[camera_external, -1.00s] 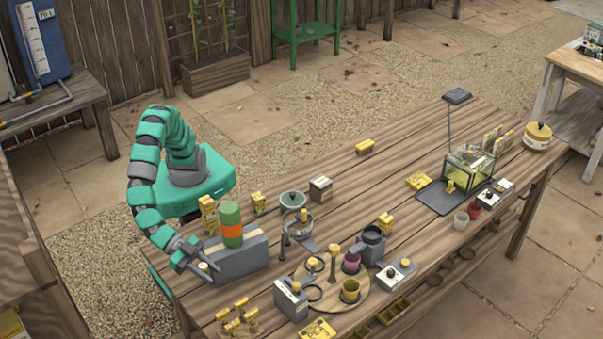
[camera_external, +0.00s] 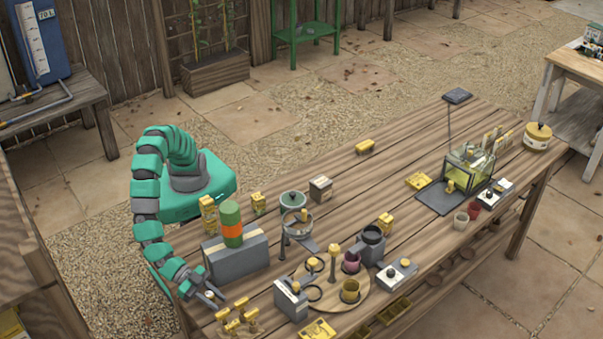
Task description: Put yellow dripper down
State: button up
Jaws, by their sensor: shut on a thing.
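My gripper (camera_external: 216,300) is low at the table's near left end, in front of the grey block and just behind a group of yellow pegs (camera_external: 238,315). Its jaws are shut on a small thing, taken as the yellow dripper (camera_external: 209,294). Only a pale bit of it shows between the fingers, so its shape and colour are not clear. I cannot tell whether it touches the table.
The grey block (camera_external: 235,262) has a green and orange cylinder (camera_external: 231,224) behind it. A grey box (camera_external: 291,300) stands to my gripper's right. The table's far middle is mostly clear.

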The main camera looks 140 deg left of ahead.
jog(key=shift+f, duration=0.45)
jog(key=shift+r, duration=0.1)
jog(key=o, duration=0.9)
jog(key=shift+o, duration=0.2)
jog(key=shift+s+d+r, duration=0.2)
jog(key=shift+s, duration=0.05)
jog(key=p+v, duration=0.2)
jog(key=v, duration=0.8)
jog(key=shift+p, duration=0.3)
jog(key=shift+s+d+r, duration=0.2)
jog(key=shift+s+d, duration=0.05)
jog(key=shift+s, duration=0.35)
